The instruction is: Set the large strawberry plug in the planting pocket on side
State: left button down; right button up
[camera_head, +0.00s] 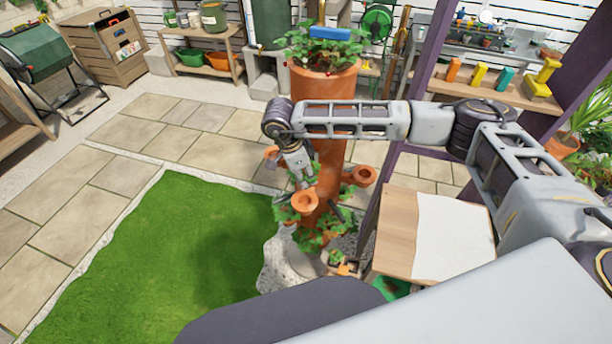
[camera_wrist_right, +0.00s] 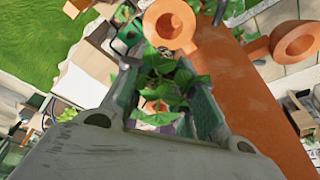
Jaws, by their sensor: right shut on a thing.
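The terracotta planting tower (camera_head: 333,150) stands upright, with cup-like pockets on its sides and strawberry plants at its top and lower down. My right gripper (camera_head: 306,181) points down at the tower's left side, close to an empty-looking pocket (camera_head: 303,201). In the right wrist view the gripper (camera_wrist_right: 166,85) is shut on a leafy green strawberry plug (camera_wrist_right: 165,82) between its fingers. Its root part is hidden by leaves and gripper. A round pocket (camera_wrist_right: 170,24) lies just beyond the leaves, and another pocket (camera_wrist_right: 297,40) is to the right. My left gripper is not in view.
A small wooden table with a white sheet (camera_head: 452,238) stands right of the tower. Other pockets (camera_head: 363,175) jut out nearby. A purple post (camera_head: 405,100) rises behind my right arm. Grass (camera_head: 180,250) lies open at left.

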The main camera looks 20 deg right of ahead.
jog(key=shift+w+a+n, duration=0.2)
jog(key=shift+w+n, duration=0.05)
jog(key=shift+n, duration=0.45)
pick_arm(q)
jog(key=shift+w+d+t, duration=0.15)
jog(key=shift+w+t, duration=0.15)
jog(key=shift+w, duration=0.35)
pick_arm(e)
jog(key=shift+n+t, duration=0.3)
jog(key=shift+f, duration=0.1)
jog(key=shift+f, duration=0.1)
